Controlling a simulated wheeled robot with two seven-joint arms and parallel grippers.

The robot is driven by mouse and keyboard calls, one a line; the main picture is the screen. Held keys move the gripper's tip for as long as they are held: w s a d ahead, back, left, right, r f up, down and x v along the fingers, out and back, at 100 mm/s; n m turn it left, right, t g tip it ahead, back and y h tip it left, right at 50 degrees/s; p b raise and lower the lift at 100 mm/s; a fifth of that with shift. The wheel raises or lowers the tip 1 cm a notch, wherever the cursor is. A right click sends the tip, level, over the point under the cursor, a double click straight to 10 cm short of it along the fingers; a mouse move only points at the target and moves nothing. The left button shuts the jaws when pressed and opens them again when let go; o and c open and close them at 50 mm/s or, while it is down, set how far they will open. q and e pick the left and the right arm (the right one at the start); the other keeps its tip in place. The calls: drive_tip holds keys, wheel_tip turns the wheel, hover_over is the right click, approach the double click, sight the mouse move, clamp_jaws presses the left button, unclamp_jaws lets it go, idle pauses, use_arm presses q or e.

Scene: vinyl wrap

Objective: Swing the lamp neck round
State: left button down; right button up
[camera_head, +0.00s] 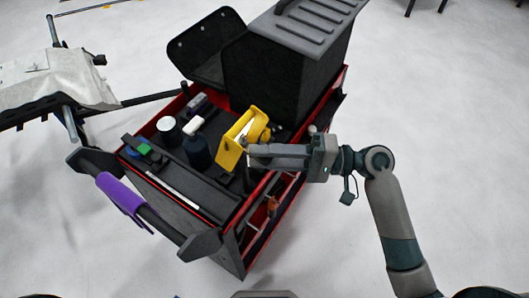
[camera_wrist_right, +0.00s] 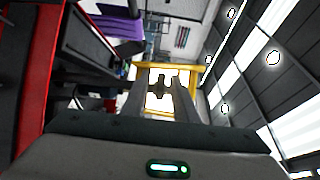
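The yellow lamp (camera_head: 232,140), a square frame with a round yellow part beside it, stands on the right side of the tool cart's top. My right gripper (camera_head: 250,152) reaches in from the right, with its fingertips at the lamp's lower right edge. In the right wrist view the two fingers (camera_wrist_right: 160,95) are apart. A small dark piece shows between their tips, with the yellow lamp frame (camera_wrist_right: 207,75) around and behind them. I cannot tell whether the fingers touch the dark piece. My left gripper is in neither view.
The red-rimmed cart (camera_head: 262,186) also holds a dark bottle (camera_head: 197,151), a white-topped jar (camera_head: 168,131) and a large black case (camera_head: 283,70) at the back. The floor right of the cart is clear.

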clamp_jaws()
drive_tip(key=shift+f, duration=0.1)
idle(1.3)
